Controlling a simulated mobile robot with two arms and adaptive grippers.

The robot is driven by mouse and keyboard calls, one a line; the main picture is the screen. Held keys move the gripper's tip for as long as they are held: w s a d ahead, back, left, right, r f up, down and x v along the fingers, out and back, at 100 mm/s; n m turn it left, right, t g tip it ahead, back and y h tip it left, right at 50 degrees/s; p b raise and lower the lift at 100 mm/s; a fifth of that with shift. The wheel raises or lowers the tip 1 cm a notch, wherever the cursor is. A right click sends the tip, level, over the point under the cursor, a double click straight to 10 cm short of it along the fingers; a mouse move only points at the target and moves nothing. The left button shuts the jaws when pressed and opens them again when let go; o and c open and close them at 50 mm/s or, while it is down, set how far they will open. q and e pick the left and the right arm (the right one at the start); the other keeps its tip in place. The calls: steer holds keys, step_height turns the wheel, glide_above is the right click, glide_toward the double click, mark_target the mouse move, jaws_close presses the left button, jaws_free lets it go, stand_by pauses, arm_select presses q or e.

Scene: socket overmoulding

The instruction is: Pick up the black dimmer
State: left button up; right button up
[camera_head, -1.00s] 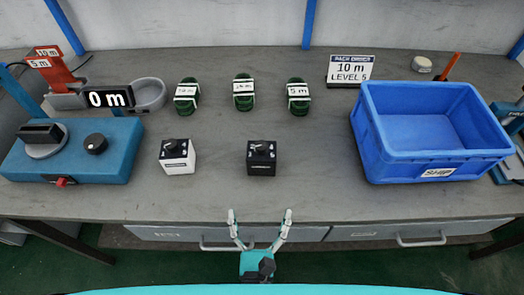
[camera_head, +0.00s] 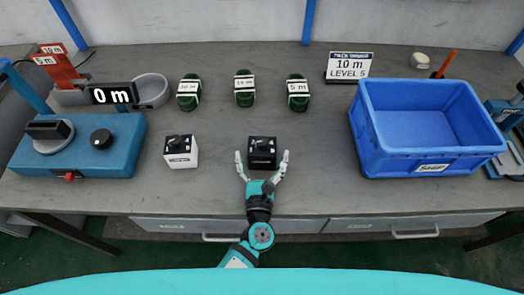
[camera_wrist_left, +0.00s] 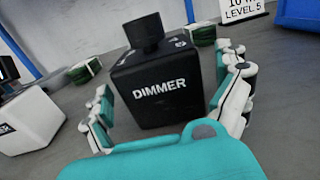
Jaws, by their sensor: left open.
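The black dimmer (camera_head: 262,151) is a small black box with a knob on top, upright on the grey bench. In the left wrist view the black dimmer (camera_wrist_left: 158,90) shows the white word DIMMER on its near face. My left gripper (camera_head: 262,160) is open, with one finger on each side of the dimmer's near part. In the left wrist view its fingers (camera_wrist_left: 165,105) flank the box, with a gap on the left; contact on the right cannot be told. My right gripper is not in view.
A white box with a black top (camera_head: 181,151) stands left of the dimmer. Several green coils (camera_head: 244,88) lie behind. A blue crate (camera_head: 371,155) stands at right, a blue machine (camera_head: 80,150) at left. A sign (camera_head: 349,65) reads 10 m LEVEL 5.

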arm_select(q)
steer(key=shift+w, duration=1.05)
steer(key=c, duration=1.1)
steer(key=shift+c, duration=0.2)
